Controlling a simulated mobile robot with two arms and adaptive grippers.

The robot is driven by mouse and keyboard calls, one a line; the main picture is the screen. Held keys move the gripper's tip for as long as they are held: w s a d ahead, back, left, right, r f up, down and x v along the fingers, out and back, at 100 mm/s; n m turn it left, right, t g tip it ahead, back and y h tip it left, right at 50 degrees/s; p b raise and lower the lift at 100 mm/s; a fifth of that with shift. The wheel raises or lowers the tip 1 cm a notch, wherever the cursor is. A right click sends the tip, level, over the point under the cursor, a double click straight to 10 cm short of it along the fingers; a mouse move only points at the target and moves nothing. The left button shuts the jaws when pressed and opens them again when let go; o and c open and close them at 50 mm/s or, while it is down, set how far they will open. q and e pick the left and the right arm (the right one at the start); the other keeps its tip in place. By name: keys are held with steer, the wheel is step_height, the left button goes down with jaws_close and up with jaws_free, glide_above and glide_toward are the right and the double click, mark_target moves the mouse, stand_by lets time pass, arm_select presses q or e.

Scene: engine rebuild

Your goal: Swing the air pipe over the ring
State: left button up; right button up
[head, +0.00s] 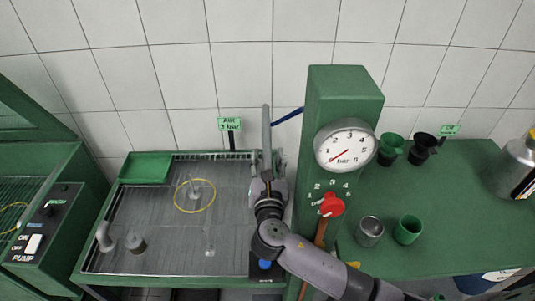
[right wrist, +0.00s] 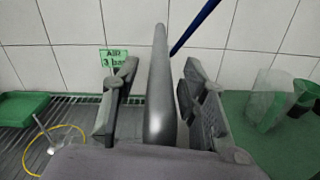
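The air pipe is a grey upright tube (head: 266,132) beside the green column, with a blue hose behind it. A yellow ring (head: 181,207) lies on the grey work tray, left of the pipe, around a small pale fitting (head: 193,188). It also shows at lower left in the right wrist view (right wrist: 27,158). My right gripper (head: 267,158) is at the pipe. In the right wrist view the pipe (right wrist: 160,95) stands between its two spread fingers (right wrist: 158,85), with a visible gap on the left. Contact on the right is unclear. My left gripper is out of view.
The green column (head: 345,90) with a gauge (head: 345,146) and red knob (head: 331,204) stands right of the pipe. Cups (head: 369,231) stand on the right bench.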

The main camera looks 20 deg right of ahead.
steer(key=shift+w+d, duration=0.15)
steer(key=shift+w, duration=0.3)
steer(key=shift+s, duration=0.1)
steer(key=shift+c, duration=0.2)
jaws_close()
stand_by(0.4)
